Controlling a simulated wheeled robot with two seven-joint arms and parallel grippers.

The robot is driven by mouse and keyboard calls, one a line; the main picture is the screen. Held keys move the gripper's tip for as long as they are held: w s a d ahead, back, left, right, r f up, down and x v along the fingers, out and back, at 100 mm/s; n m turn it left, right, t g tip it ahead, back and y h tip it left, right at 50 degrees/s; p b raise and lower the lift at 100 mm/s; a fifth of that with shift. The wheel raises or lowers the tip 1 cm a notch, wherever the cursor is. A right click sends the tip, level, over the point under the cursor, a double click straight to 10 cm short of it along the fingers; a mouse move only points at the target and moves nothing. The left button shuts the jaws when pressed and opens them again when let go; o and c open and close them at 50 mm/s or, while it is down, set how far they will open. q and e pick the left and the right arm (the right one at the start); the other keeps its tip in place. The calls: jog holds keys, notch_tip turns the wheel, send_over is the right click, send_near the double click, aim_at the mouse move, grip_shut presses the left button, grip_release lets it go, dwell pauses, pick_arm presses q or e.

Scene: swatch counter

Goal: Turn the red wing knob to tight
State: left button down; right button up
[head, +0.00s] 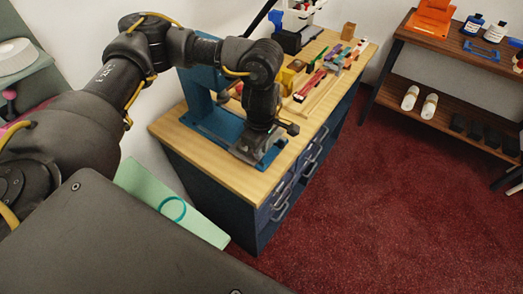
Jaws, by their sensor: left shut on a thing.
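A blue stand (203,92) with an upright post and a flat base stands on the near end of the wooden-topped counter (205,165). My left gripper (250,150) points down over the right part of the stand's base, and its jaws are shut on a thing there. The red wing knob cannot be made out; the gripper and wrist cover that spot, so its angle is hidden. My right gripper does not show.
Behind my wrist, the counter holds a red tool (309,86), a yellow block and several small items. Drawers with handles (281,211) face the red carpet. A shelf (455,50) with bottles stands at the right. A green panel (165,200) is at the counter's left.

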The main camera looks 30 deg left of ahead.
pick_arm(q)
jog(key=shift+a, duration=0.1)
dwell(0.3)
jog(key=c, duration=1.3)
grip_release()
jog(key=shift+c, duration=0.2)
jog(key=shift+r, duration=0.3)
notch_tip(320, 180, up, 10)
jog(key=b, duration=0.1)
jog(key=shift+b, duration=0.3)
